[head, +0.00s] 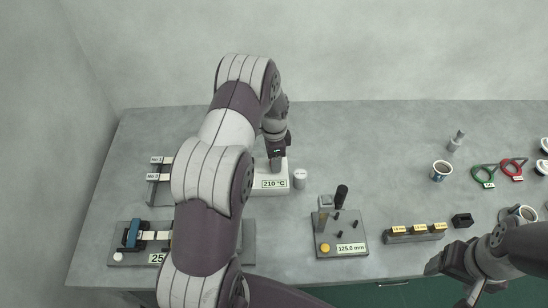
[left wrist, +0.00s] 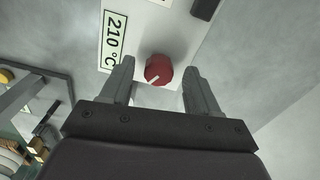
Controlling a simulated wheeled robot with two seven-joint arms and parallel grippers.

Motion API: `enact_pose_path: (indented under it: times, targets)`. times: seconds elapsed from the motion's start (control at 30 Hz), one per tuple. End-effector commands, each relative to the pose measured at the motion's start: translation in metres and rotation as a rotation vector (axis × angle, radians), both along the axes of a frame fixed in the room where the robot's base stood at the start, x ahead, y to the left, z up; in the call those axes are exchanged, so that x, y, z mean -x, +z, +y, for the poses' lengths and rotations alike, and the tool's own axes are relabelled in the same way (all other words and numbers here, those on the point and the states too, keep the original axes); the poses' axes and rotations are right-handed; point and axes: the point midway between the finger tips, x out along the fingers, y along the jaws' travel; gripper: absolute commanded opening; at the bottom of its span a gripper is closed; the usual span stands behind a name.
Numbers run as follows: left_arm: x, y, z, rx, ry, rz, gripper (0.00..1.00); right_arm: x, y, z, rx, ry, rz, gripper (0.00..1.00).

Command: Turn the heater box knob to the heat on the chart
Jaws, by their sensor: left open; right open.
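The heater box (head: 284,166) is a pale box near the middle of the bench. Its label (head: 274,184) reads 210 °C, and the label also shows in the left wrist view (left wrist: 113,40). The red knob (left wrist: 158,69) has a white pointer mark and sits beside the label. My left gripper (head: 276,156) is over the box in the head view, hiding the knob there. In the left wrist view its open fingers (left wrist: 158,84) stand on either side of the knob, with gaps visible. My right gripper (head: 453,280) is open and empty at the lower right. I cannot make out a heat chart.
A grey fixture (head: 341,243) labelled 125.0 mm stands right of the box, with a block of yellow-labelled pieces (head: 414,234) beyond. Cups (head: 441,171) and red and green rings (head: 512,170) are at right. My left arm hides part of the left side.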

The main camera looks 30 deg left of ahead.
Motion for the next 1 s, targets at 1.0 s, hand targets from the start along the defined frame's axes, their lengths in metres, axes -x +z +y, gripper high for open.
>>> enact_pose_path:
  times: [1.0]
  targets:
    - [0.0, 0.121, 0.0, -0.001, 0.0, -0.003, 0.61, 0.0, -0.02, 0.0, 0.0, 0.0, 0.0, 0.73]
